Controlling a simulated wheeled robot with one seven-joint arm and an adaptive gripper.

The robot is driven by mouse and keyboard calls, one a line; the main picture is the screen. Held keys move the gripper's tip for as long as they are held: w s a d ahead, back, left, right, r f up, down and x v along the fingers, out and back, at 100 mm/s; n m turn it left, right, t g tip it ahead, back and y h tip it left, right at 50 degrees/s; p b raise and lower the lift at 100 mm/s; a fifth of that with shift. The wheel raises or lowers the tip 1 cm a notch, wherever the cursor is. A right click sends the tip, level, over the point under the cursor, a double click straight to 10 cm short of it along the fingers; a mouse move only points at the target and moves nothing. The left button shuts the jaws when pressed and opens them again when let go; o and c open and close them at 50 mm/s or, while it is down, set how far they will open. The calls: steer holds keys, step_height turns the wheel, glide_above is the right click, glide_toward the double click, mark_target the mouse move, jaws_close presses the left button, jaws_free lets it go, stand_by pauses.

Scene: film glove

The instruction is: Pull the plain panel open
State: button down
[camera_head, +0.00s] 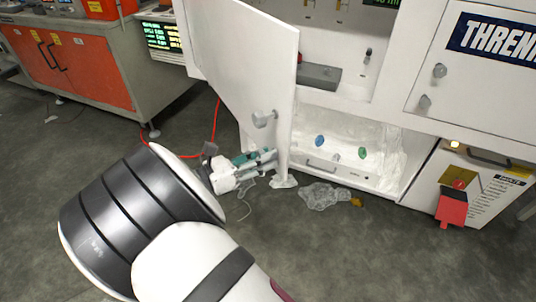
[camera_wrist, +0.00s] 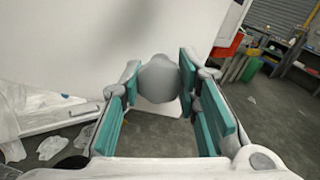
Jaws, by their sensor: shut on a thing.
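The plain white panel (camera_head: 245,60) stands swung out from the white cabinet, with the cabinet's inside showing to its right. A grey knob (camera_head: 263,118) shows on its face in the head view. My gripper (camera_head: 262,158) is low beside the panel's bottom edge. In the wrist view, my gripper (camera_wrist: 158,92) has its teal pads on both sides of a rounded grey knob (camera_wrist: 160,78) in front of the panel (camera_wrist: 100,45). The jaws are shut on this knob. The head view does not show the grip itself clearly.
The open lower bay (camera_head: 345,135) holds a blue and a green knob. Clear plastic (camera_head: 325,196) lies on the floor before it. A lettered panel (camera_head: 480,60) is at right, above a box with a red tag (camera_head: 452,208). An orange-doored cabinet (camera_head: 75,65) stands left, beyond open floor.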

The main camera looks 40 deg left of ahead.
mark_target(262, 125)
steer(key=c, duration=1.2)
jaws_free()
step_height(262, 125, up, 10)
steer(key=shift+c, duration=0.5)
